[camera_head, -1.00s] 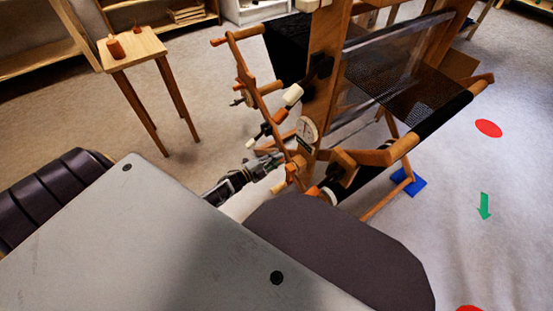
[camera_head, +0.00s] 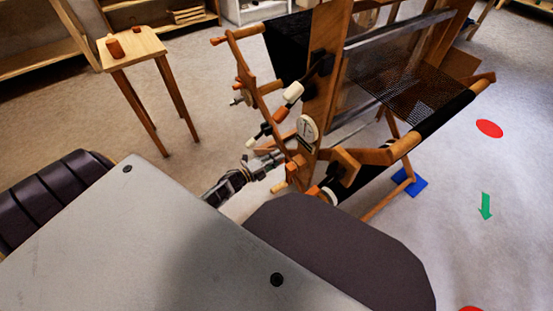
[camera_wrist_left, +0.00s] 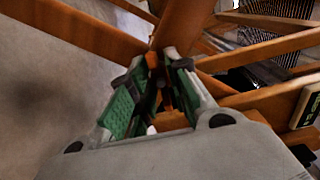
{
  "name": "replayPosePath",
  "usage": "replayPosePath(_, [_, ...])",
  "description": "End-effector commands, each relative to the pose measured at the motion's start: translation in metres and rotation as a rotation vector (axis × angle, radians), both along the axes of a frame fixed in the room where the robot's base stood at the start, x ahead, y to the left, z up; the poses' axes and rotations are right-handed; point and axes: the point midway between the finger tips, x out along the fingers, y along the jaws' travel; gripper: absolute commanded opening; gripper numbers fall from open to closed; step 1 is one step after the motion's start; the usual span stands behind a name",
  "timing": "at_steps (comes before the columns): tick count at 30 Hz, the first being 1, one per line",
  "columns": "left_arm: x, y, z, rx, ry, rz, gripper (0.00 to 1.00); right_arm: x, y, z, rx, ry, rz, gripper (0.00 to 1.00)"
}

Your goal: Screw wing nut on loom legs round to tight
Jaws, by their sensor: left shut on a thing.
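The wooden loom (camera_head: 322,80) stands upright right of centre in the head view, with black warp cloth and several side handles. My left gripper (camera_head: 277,160) reaches in low at the loom's near left side, among its leg bars. In the left wrist view, my left gripper (camera_wrist_left: 162,75) has its two green-padded fingers on either side of a small dark part at a wooden joint, and it is shut on that part. This part sits where the wing nut would be, but its wings are mostly hidden by the fingers. My right gripper is not in view.
Wooden beams (camera_wrist_left: 265,48) of the loom cross close around the fingers in the left wrist view. A small wooden stool (camera_head: 132,48) stands at the back left. A blue pad (camera_head: 410,183) lies under a loom foot.

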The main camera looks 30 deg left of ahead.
Motion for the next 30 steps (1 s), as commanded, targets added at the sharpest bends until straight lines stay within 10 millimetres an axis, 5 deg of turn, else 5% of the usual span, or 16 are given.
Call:
replayPosePath(3, [-0.001,0.000,-0.002,0.001,0.004,0.001,0.00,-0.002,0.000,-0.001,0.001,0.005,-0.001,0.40])
replayPosePath(4, [-0.001,0.000,-0.002,0.001,0.004,0.001,0.20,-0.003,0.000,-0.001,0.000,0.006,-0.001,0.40])
replayPosePath(9, [-0.001,0.000,-0.002,0.000,0.003,0.000,0.40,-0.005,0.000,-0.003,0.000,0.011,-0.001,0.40])
replayPosePath(30, [-0.017,0.007,-0.001,-0.001,0.002,0.000,0.40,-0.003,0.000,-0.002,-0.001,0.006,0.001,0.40])
